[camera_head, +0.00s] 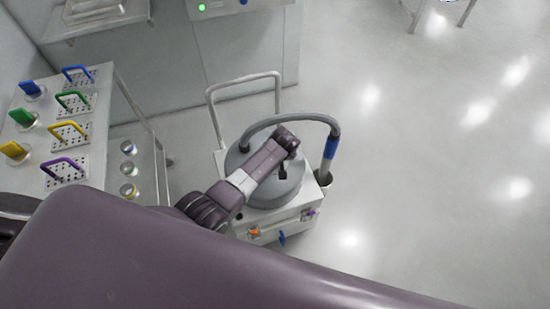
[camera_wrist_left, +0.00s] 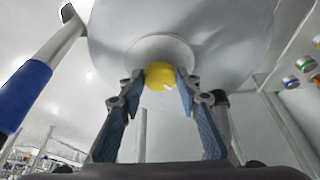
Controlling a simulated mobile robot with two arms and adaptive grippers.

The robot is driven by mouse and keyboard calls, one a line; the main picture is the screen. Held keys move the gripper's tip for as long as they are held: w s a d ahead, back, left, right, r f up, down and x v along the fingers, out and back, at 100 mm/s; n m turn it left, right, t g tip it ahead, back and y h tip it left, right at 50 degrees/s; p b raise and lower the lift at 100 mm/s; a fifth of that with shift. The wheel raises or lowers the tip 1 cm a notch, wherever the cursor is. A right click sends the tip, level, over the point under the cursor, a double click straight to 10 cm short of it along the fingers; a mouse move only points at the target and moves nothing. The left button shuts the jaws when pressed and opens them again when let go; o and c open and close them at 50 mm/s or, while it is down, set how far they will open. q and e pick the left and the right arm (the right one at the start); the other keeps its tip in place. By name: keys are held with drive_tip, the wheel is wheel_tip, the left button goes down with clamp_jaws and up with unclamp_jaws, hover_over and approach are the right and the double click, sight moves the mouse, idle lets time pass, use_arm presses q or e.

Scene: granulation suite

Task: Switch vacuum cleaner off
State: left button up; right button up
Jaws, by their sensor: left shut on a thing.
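The vacuum cleaner (camera_head: 262,190) has a round grey body on a white wheeled base with a push handle. My left arm reaches over it from the left, and its wrist largely hides the top. In the left wrist view, a yellow knob (camera_wrist_left: 160,73) with a small white mark sits on a pale round collar of the grey body (camera_wrist_left: 185,30). My left gripper (camera_wrist_left: 158,80) is shut on the knob, with one blue-padded finger on each side. The knob is hidden in the head view. My right gripper is not in view.
The grey hose with a blue sleeve (camera_head: 330,147) arches over the vacuum and down its right side. A trolley (camera_head: 95,120) with coloured-handled sieve plates and scoops stands left. A cabinet (camera_head: 240,50) with a green light stands behind. The floor to the right is clear.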

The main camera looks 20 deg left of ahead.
use_arm(q)
drive_tip(key=shift+d+n, duration=0.1)
drive_tip(key=shift+n, duration=0.5)
drive_tip(key=shift+b, duration=0.3)
drive_tip(key=o, duration=1.2)
drive_tip(key=shift+c, duration=0.2)
drive_tip(key=shift+r+y, duration=0.15)
drive_tip(key=shift+y, duration=0.15)
drive_tip(key=v, duration=1.1)
drive_tip(key=shift+r, duration=0.4)
